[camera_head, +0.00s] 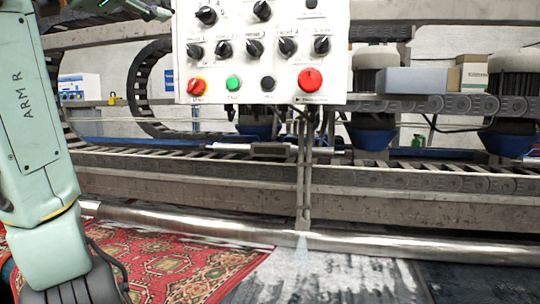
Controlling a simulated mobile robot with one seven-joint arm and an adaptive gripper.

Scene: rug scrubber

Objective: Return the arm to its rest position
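What looks like the end of my arm, with my gripper (155,10), shows only in part at the top edge, just left of the white control panel (225,60). It seems apart from the panel's knobs and buttons. Most of it is cut off by the frame, so its fingers cannot be made out. No held thing shows.
A metal roller (400,246) crosses behind the patterned red rug (170,262). The floor at the lower middle has white foam (330,275).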

